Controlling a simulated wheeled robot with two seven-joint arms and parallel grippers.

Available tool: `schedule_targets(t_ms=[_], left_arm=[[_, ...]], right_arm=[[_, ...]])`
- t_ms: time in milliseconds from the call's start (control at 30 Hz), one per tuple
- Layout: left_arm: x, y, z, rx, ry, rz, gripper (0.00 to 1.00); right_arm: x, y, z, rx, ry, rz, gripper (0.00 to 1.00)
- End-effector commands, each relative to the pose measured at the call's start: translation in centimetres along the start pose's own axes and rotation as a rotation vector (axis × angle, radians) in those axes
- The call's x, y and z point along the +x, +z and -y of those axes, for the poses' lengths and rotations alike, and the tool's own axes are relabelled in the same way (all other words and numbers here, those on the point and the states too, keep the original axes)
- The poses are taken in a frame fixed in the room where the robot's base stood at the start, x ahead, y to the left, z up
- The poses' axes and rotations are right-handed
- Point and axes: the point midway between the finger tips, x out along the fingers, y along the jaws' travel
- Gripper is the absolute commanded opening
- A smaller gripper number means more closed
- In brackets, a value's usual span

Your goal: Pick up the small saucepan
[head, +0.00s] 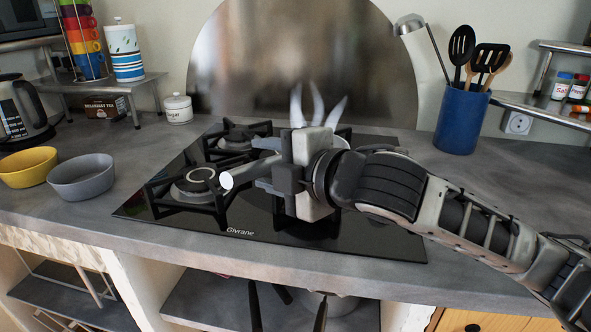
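My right gripper (266,165) reaches in from the right over the middle of the black hob (140,211), with its fingers toward the left. A pale metal rod (240,174) with a round end runs between the fingers and looks like a pan handle. Whether the fingers press on it cannot be seen. No clear saucepan body shows at the rod; my gripper covers that area. Pale curved streaks (318,104) show just behind the gripper, and I cannot tell what they are. My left gripper is not in view.
Yellow (28,166) and grey (82,178) bowls and a kettle (24,112) stand left. A sugar jar (178,108) stands behind the hob. A blue utensil pot (460,120) stands at the back right. Below the counter are a metal pan (338,304) and dark handles.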

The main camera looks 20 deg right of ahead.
Motion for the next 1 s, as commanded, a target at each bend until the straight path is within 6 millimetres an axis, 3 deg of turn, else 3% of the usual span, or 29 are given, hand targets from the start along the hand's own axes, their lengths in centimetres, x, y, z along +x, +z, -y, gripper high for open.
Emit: schedule_targets(t_ms=[33,167,667,1000], left_arm=[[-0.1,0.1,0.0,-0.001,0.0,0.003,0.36],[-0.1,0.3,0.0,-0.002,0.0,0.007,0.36],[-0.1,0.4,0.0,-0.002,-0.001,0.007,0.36],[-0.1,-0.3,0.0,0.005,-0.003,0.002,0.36]], right_arm=[[0.0,-0.1,0.0,0.0,0.0,-0.001,0.34],[0.0,-0.1,0.0,0.0,0.0,-0.002,0.0],[-0.1,-0.1,-0.5,-0.005,0.009,-0.003,0.0],[-0.6,-0.5,-2.5,-0.006,0.013,-0.003,0.0]])
